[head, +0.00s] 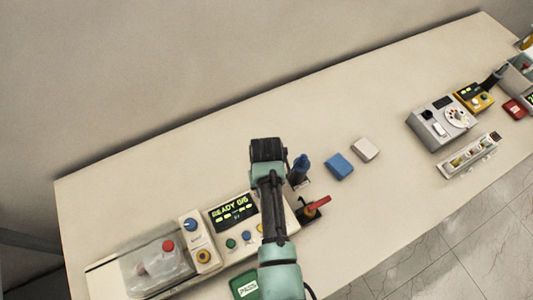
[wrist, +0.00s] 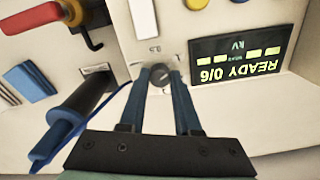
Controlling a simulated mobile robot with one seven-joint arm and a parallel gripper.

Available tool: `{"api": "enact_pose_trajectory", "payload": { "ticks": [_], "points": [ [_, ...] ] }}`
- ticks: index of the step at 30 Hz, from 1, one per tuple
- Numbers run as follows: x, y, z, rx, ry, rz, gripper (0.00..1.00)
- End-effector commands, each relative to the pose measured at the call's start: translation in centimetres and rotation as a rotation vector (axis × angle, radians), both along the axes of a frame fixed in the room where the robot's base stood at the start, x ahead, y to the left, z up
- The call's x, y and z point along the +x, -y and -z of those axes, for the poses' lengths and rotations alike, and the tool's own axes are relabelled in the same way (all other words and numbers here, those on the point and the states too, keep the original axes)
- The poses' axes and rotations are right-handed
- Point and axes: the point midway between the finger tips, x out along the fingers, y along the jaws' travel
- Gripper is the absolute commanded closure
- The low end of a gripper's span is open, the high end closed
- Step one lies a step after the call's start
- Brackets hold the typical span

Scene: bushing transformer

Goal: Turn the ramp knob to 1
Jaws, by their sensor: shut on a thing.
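The ramp knob, a small dark grey round knob (wrist: 160,75), sits on the cream panel beside the display. In the wrist view my gripper (wrist: 161,80) has its two blue fingers on either side of the knob, shut on it. The knob's scale marks are too small to read. The display (wrist: 238,55) shows "READY 0/6", upside down in the wrist view; it also shows upright in the head view (head: 232,211). In the head view my arm covers the knob and my fingertips.
A blue-handled probe (wrist: 75,112) stands in a holder close beside my gripper, with a blue cable. A red lever (wrist: 35,20) is near it. A clear-covered unit (head: 155,268) is at left; blue (head: 339,167) and white (head: 365,149) blocks lie right. The table's back is clear.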

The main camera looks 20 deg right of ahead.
Motion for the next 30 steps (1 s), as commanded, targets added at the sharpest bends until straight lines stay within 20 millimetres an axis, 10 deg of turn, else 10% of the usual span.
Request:
{"api": "enact_pose_trajectory", "payload": {
  "ticks": [16, 17, 21, 30],
  "points": [
    [0.15, 0.05, -0.11, -0.001, 0.004, -0.022, 1.0],
    [0.15, 0.05, -0.11, -0.001, 0.004, -0.022, 0.63],
    [0.11, 0.04, -0.09, -0.001, 0.003, -0.022, 0.38],
    [0.05, 0.01, -0.09, 0.0, 0.002, -0.022, 0.38]
  ]
}}
